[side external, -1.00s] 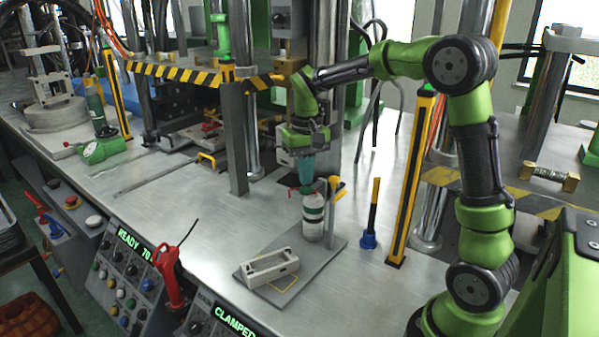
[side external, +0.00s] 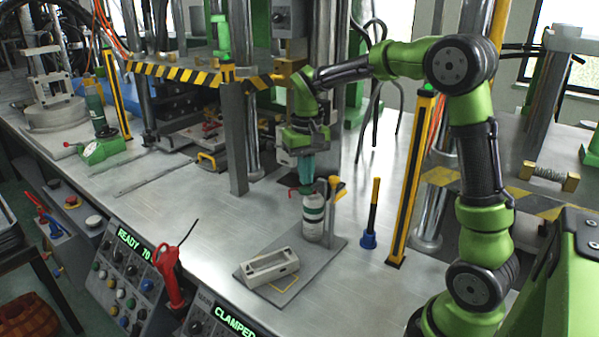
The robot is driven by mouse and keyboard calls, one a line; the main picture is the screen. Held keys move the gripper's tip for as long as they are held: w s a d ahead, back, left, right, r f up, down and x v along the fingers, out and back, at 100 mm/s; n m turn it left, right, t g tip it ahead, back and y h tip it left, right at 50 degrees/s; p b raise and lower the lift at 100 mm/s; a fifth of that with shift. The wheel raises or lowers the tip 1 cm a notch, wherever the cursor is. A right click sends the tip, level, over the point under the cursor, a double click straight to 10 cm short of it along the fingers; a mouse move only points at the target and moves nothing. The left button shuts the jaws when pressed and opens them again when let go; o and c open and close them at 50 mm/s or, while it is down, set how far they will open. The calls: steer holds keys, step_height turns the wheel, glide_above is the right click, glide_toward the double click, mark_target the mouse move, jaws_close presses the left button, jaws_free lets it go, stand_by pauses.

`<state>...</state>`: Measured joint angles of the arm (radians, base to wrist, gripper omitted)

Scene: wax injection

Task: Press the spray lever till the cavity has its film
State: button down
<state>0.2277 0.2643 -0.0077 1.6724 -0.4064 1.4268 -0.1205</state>
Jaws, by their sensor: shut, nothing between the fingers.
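My gripper (side external: 305,183) points straight down, its teal fingers shut with nothing between them. The can stands upright at the back of a grey plate (side external: 303,283). A pale rectangular die block with an open cavity (side external: 270,267) lies on the plate, in front of and left of the can. No film in the cavity can be made out.
A yellow-handled tool in a blue base (side external: 370,228) and a yellow-black post (side external: 409,190) stand right of the can. A grey press column (side external: 235,140) is on the left. A red-handled tool (side external: 172,280) and control panels line the front edge.

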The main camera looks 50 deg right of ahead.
steer(key=shift+f, duration=0.1)
steer(key=shift+f, duration=1.3)
steer(key=shift+r, duration=2.95)
steer(key=shift+w+f, duration=0.15)
steer(key=shift+f, duration=0.15)
steer(key=s+a+r+n+t+y, duration=0.2)
steer(key=s+a+t, duration=0.5)
steer(key=s+a, duration=0.5)
steer(key=s, duration=0.4)
steer(key=shift+s+a+r, duration=0.2)
steer(key=shift+a+r, duration=0.15)
